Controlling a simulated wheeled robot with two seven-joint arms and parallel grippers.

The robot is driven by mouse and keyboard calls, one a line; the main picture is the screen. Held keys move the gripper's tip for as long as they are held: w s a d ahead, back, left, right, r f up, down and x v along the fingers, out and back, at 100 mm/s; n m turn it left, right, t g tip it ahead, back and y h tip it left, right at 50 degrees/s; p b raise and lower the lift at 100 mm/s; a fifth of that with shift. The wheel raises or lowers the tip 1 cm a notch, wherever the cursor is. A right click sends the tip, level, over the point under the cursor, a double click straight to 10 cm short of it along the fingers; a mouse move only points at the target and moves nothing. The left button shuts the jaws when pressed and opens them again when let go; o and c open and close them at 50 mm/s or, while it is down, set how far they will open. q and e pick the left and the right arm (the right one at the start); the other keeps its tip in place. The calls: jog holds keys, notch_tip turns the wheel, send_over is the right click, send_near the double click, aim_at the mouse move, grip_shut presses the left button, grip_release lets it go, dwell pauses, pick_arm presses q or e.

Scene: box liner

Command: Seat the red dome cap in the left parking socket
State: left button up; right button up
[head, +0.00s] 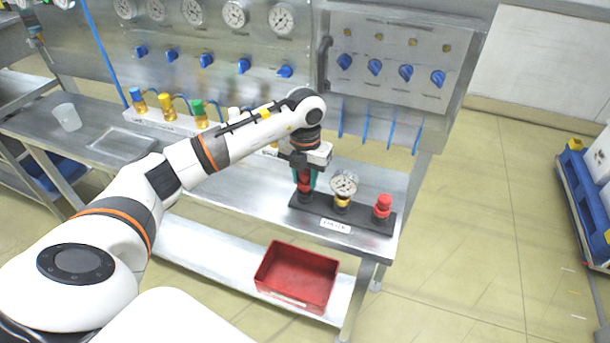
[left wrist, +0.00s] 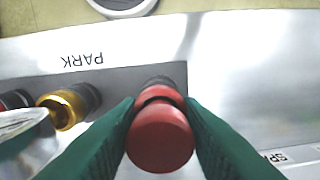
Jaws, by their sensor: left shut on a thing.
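The red dome cap (left wrist: 160,136) is between the green fingers of my left gripper (left wrist: 163,130), which is shut on it. In the head view the gripper (head: 305,183) and the cap (head: 303,178) are at the left end of the black parking block (head: 322,209). The cap is over or at the left socket; a dark ring (left wrist: 157,82) shows just behind it in the wrist view. I cannot tell whether the cap touches the socket or is fully down. My right gripper is not in view.
A pressure gauge (head: 344,183) on a gold fitting stands in the block's middle, close to my gripper. A second red cap (head: 383,203) stands at its right end. A PARK label (head: 335,226) is in front. A red bin (head: 297,277) sits on the shelf below.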

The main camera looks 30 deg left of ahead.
aim_at(305, 172)
pick_arm(q)
jog(key=shift+f+b, duration=0.5)
jog(key=shift+f, duration=0.25)
jog(key=o, duration=1)
jog(key=shift+o, duration=0.2)
notch_tip(305, 172, up, 12)
jog(key=shift+b, duration=0.8)
jog(key=shift+f, duration=0.1)
